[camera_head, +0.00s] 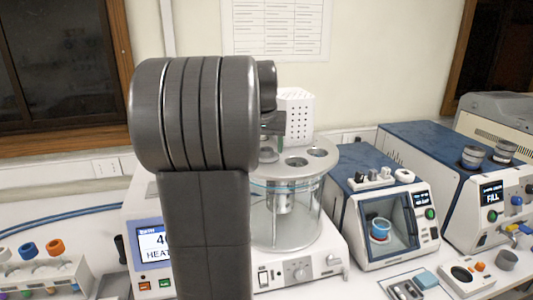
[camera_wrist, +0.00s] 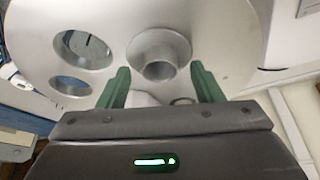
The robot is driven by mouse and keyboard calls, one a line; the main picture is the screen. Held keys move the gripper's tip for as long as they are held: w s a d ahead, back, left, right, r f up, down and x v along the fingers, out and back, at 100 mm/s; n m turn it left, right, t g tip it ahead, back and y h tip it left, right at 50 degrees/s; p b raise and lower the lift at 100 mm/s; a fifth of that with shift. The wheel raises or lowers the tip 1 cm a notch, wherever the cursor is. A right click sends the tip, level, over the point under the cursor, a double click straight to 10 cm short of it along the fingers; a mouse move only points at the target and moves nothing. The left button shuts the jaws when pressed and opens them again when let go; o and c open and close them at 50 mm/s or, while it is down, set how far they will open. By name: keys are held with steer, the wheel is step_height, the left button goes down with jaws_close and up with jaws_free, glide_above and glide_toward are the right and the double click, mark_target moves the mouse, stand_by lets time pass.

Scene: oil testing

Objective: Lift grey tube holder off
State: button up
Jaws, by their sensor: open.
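The grey tube holder (camera_wrist: 158,52) is a flanged ring with a short tube, seated in the pale round lid (camera_wrist: 228,40) in the wrist view. My gripper (camera_wrist: 160,68) is open, with one green finger on each side of the holder's near part. I cannot tell whether the fingers touch it. In the head view the lid (camera_head: 290,173) covers a clear glass bath. My gripper is mostly hidden behind my arm there, and only its edge shows above the lid. A grey cylinder (camera_head: 280,198) hangs inside the glass.
The lid has two open holes (camera_wrist: 82,46) beside the holder. A white perforated housing (camera_head: 297,112) rises behind the lid. A blue-and-white instrument (camera_head: 385,215) stands close on the right. A rack of capped tubes (camera_head: 45,275) is at the lower left.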

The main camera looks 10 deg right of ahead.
steer(key=shift+f, duration=0.35)
steer(key=shift+c, duration=0.4)
steer(key=c, duration=1)
steer(key=shift+r, duration=0.1)
